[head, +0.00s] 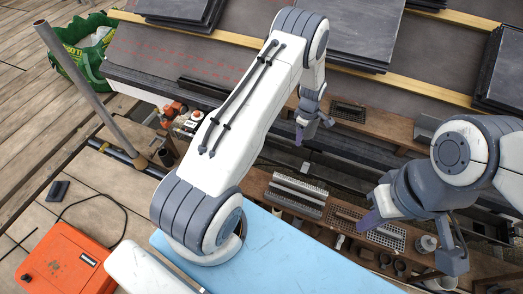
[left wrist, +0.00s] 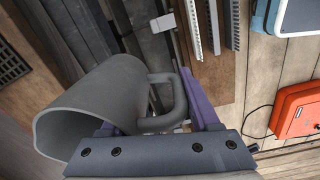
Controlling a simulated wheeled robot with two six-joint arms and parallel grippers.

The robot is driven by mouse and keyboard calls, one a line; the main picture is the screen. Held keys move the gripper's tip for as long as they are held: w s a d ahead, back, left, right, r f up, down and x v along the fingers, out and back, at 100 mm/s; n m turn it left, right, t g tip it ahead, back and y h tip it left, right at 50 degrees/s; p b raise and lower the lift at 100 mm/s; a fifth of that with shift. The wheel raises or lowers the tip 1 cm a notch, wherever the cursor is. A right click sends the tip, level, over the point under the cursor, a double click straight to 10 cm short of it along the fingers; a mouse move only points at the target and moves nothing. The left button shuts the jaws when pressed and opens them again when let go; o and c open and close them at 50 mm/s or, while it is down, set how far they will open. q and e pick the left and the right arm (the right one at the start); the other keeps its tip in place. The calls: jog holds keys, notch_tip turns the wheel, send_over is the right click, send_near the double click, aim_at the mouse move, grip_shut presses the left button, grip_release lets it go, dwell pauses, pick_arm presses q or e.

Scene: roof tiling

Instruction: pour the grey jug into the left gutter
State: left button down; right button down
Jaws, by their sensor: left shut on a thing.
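The grey jug (left wrist: 95,105) fills the left of the left wrist view, with its mouth facing the lower left. Its loop handle (left wrist: 178,105) lies between the purple fingers of my left gripper (left wrist: 155,110), which is shut on the jug. In the head view my left gripper (head: 313,126) hangs over the work strip at the centre, and I cannot make out the jug there. Long dark strips (left wrist: 150,45) run behind the jug; I cannot tell which is the left gutter. My right gripper (head: 412,240) is open and empty at the lower right, over a plank shelf.
Slate stacks (head: 350,35) lie on the roof behind. Metal strips (head: 298,190) and a perforated tray (head: 385,234) lie on the plank shelf. An orange case (head: 62,262) and a slanted pipe (head: 85,85) stand at left. A blue surface (head: 290,265) is in front.

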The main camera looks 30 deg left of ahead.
pick_arm(q)
notch_tip(320, 180, down, 6)
jog(key=w+a+n, duration=0.1)
jog(key=n, duration=0.8)
jog(key=shift+w+f+p, duration=0.25)
jog(key=shift+w+p, duration=0.1)
jog(key=shift+p, duration=0.1)
